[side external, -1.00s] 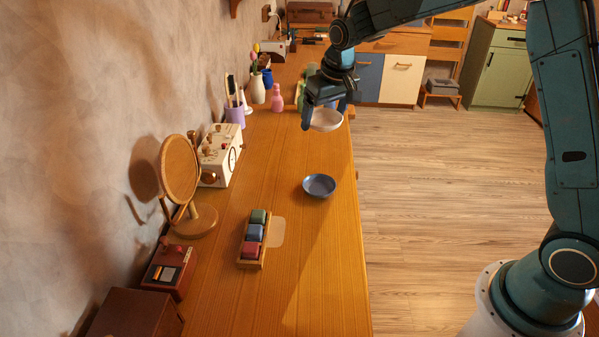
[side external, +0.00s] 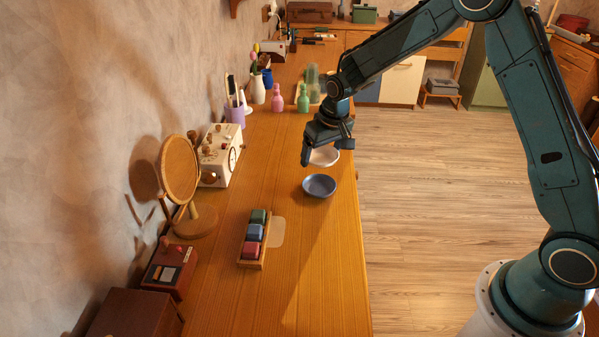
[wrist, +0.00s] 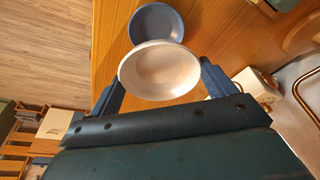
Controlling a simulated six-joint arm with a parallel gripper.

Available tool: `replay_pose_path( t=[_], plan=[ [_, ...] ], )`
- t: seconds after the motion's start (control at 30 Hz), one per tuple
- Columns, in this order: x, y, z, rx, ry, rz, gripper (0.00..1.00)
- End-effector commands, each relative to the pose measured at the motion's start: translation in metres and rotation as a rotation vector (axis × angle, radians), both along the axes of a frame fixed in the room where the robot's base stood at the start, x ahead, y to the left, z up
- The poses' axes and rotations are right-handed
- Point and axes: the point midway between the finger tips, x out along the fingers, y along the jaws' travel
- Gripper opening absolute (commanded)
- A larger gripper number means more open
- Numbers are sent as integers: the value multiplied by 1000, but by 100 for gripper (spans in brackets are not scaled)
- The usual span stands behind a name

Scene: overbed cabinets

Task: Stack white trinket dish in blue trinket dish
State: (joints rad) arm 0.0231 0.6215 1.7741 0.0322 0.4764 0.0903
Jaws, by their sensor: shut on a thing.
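The white trinket dish (side external: 324,156) is held in my gripper (side external: 319,156), which is shut on it. In the wrist view the white dish (wrist: 160,72) sits between the two fingers (wrist: 160,84), its bowl facing the camera. The blue trinket dish (side external: 319,186) rests upright and empty on the wooden counter. It also shows in the wrist view (wrist: 156,20), partly hidden behind the white dish. In the side view the white dish is just behind and above the blue dish, apart from it.
A wooden holder with coloured blocks (side external: 254,239) sits nearer the camera on the counter (side external: 300,260). Pink (side external: 278,98) and green (side external: 303,98) bottles stand farther back. The counter around the blue dish is clear.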

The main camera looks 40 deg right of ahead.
Motion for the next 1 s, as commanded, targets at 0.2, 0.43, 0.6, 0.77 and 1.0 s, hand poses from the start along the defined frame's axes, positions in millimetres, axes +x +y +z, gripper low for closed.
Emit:
replay_pose_path(
  t=[0.2, 0.43, 0.6, 0.77, 1.0],
  plan=[
    [0, 0, -36, 0, 2, 0, 57],
    [0, 0, -47, 0, -1, 0, 57],
    [0, 0, -50, 0, 0, 0, 57],
    [0, 0, -64, 0, 2, 0, 57],
    [0, 0, -88, 0, 1, 0, 57]
  ],
)
